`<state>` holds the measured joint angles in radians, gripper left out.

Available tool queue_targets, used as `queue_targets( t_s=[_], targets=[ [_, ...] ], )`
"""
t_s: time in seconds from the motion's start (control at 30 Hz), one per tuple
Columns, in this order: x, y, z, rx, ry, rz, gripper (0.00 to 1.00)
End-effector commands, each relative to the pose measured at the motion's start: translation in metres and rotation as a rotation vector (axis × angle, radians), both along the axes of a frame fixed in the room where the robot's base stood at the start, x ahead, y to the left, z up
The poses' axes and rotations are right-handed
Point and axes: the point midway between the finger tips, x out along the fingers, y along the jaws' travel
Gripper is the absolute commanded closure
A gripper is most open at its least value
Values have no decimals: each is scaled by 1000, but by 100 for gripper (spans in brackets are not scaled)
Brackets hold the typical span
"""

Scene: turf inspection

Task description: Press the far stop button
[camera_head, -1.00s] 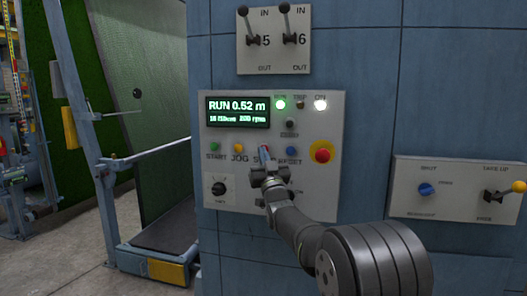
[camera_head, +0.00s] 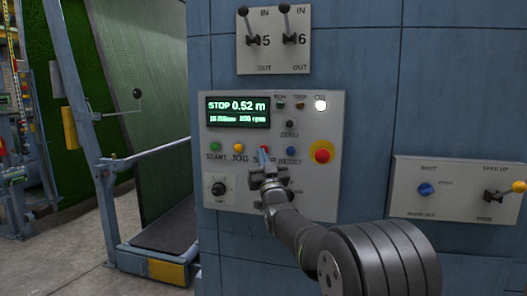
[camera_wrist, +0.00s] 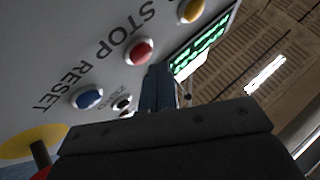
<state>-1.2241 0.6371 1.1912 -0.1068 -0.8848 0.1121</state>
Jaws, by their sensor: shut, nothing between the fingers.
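The grey control panel (camera_head: 240,190) is on the blue wall, with a red stop button (camera_head: 264,148) in its button row. The button shows clearly in the wrist view (camera_wrist: 139,52) above the word STOP. My gripper (camera_head: 265,157) is shut and empty, its fingertips at the stop button and partly covering it in the head view. In the wrist view my fingers (camera_wrist: 158,84) end just below and right of the red button; I cannot tell whether they touch it. The display (camera_head: 238,112) reads STOP 0.52 m.
Green start (camera_head: 215,146), yellow jog (camera_head: 239,148) and blue reset (camera_head: 291,151) buttons share the row. A red mushroom button on yellow (camera_head: 322,152) is to the right. A knob (camera_head: 218,188) is below. Levers (camera_head: 268,40) are above; another panel (camera_head: 450,190) is at right.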

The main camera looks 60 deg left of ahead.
Motion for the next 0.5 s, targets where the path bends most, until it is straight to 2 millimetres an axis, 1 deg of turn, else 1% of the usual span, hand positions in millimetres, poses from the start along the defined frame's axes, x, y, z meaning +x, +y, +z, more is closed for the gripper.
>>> queue_targets(
  t_s=[0.27, 0.5],
  targets=[
    [-1, -1, 0, 0, -1, 1, 100],
    [-17, -15, 0, -1, 0, 2, 100]
  ],
)
